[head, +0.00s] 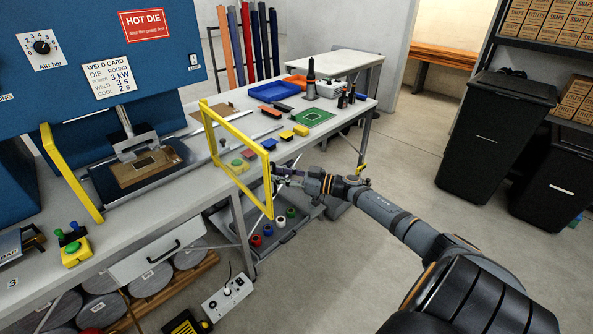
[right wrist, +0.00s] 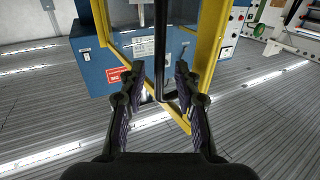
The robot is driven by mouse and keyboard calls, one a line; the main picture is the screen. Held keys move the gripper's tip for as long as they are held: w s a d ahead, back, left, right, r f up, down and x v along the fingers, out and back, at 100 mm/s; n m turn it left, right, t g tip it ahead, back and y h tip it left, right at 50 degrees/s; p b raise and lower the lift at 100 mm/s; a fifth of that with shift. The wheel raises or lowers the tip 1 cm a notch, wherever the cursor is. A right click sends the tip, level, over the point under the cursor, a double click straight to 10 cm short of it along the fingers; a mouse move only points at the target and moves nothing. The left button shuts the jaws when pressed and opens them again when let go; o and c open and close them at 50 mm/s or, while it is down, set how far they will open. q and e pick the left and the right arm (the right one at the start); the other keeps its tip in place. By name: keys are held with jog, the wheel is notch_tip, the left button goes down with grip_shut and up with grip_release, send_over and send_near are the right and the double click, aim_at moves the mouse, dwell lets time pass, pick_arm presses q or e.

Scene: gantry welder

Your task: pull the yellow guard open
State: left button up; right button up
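The yellow guard (head: 235,127) is a rectangular frame standing out over the front edge of the welder's bench, angled away from the die. It also shows in the right wrist view (right wrist: 209,45). A black bar (right wrist: 160,55), which looks like its handle, runs between the fingers of my right gripper in that view. My right gripper (head: 277,172) is at the guard's near right upright; it also shows in the right wrist view (right wrist: 157,82) with its fingers apart. I cannot tell whether a finger touches the bar. My left gripper is not in view.
The blue welder (head: 100,50) stands at the left, with a die plate (head: 145,168) on the bench. A grey tray (head: 285,228) with coloured rings is under the bench.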

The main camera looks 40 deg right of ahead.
jog(key=v, duration=1)
